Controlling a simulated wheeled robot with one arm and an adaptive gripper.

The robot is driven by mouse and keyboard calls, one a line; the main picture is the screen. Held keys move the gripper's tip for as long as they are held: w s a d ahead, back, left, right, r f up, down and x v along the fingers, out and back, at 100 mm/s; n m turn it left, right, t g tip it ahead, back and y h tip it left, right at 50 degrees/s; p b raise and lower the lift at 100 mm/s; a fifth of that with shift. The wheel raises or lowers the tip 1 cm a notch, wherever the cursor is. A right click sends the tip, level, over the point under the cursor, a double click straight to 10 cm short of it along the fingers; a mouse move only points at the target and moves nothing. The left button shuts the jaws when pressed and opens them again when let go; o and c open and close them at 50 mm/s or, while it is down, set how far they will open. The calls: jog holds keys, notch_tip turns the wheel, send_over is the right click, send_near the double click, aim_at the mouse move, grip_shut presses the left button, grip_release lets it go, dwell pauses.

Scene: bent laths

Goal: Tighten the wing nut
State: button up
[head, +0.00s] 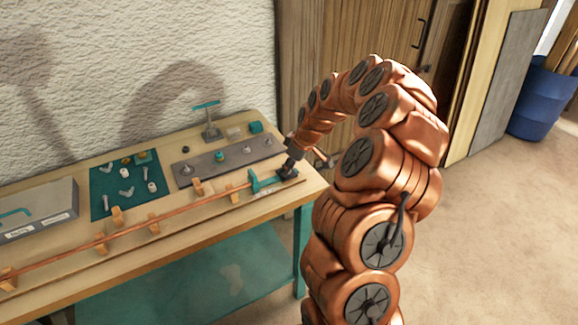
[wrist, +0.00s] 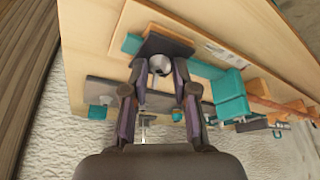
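A teal clamp (head: 262,183) with a dark block (head: 288,173) sits at the right end of the bench, at the end of a long copper-coloured lath (head: 130,230). My gripper (head: 291,165) is low over the dark block. In the wrist view, my gripper (wrist: 160,68) points at the dark block (wrist: 170,43), with its fingers apart. A round silver piece (wrist: 160,64) shows between the fingertips, with a narrow gap on each side. I cannot make out wings on it. The teal clamp shows to the right in the wrist view (wrist: 231,95).
Wooden blocks (head: 153,225) line the lath. A grey plate with knobs (head: 205,170) and a teal mat (head: 100,205) with small parts lie behind it. A grey case (head: 40,215) is at left, a teal-topped stand (head: 210,130) at the back. Floor at right is clear.

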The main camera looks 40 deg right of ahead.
grip_shut()
